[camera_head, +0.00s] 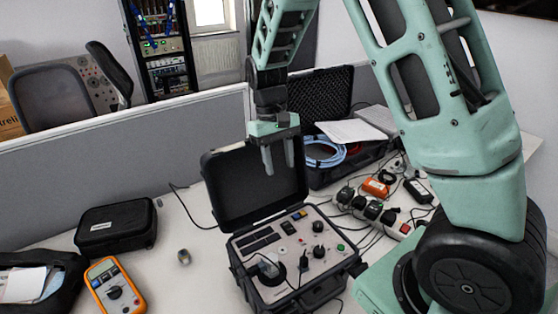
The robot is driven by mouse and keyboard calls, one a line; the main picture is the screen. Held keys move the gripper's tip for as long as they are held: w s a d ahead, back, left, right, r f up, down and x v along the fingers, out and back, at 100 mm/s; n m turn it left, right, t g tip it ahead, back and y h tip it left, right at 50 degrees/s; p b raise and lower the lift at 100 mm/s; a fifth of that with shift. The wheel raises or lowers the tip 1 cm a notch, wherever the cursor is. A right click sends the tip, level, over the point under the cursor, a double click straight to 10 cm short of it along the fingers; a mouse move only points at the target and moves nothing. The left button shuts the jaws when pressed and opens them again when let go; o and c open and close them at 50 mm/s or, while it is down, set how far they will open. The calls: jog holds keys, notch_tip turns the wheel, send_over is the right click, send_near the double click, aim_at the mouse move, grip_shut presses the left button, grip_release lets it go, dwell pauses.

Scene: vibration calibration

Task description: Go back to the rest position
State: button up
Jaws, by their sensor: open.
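My gripper (279,156) hangs from my green arm in the upper middle of the head view. Its two grey fingers point down and stand apart, with nothing visible between them. It appears in front of the raised lid (235,185) of an open black calibrator case (283,260). The case's grey panel, with knobs, sockets and small displays, lies below the fingers. I cannot tell the exact distance between the fingers and the lid.
An orange multimeter (115,288), a black pouch (115,226) and a small metal piece (184,257) lie left. A power strip (383,205) with plugs and cables lies right. Another open case (322,95) stands behind, near a grey partition (130,165). Bare table shows left of the calibrator.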

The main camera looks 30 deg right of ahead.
jog(key=shift+a, duration=0.1)
dwell(0.3)
jog(key=s+a+r+n+t+b, duration=0.1)
jog(key=s+a+r+n+b, duration=0.2)
jog(key=s+a, duration=0.8)
jog(key=s+a+n+t, duration=0.2)
jog(key=s+a+n, duration=0.3)
jog(key=s, duration=0.7)
jog(key=shift+s+a+r, duration=0.3)
jog(key=shift+s+a, duration=0.1)
jog(key=shift+a, duration=0.65)
